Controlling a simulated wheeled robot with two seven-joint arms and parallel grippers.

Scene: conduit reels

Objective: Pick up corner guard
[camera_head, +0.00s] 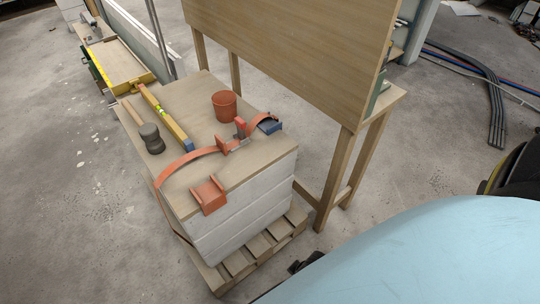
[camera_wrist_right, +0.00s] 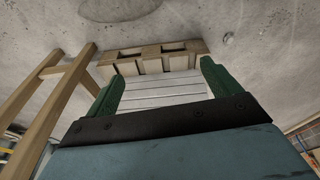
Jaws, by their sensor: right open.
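The orange corner guard (camera_head: 208,196) sits at the front edge of the board-topped white block stack (camera_head: 240,214), close to the orange strap (camera_head: 178,165). The guard cannot be made out in the right wrist view. There, my right gripper (camera_wrist_right: 162,84) is open, its two green fingers wide apart with nothing between them. The white side of the stack (camera_wrist_right: 160,92) shows beyond the fingers. In the head view, a large light-blue part of mine fills the lower right. My left gripper is not in view.
On the stack top lie an orange cup (camera_head: 225,106), a dark-headed mallet (camera_head: 150,138) and a yellow level (camera_head: 164,116). A pallet (camera_head: 255,250) carries the stack. A wooden panel on legs (camera_head: 300,55) stands behind and right. Cables (camera_head: 490,90) lie on the floor.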

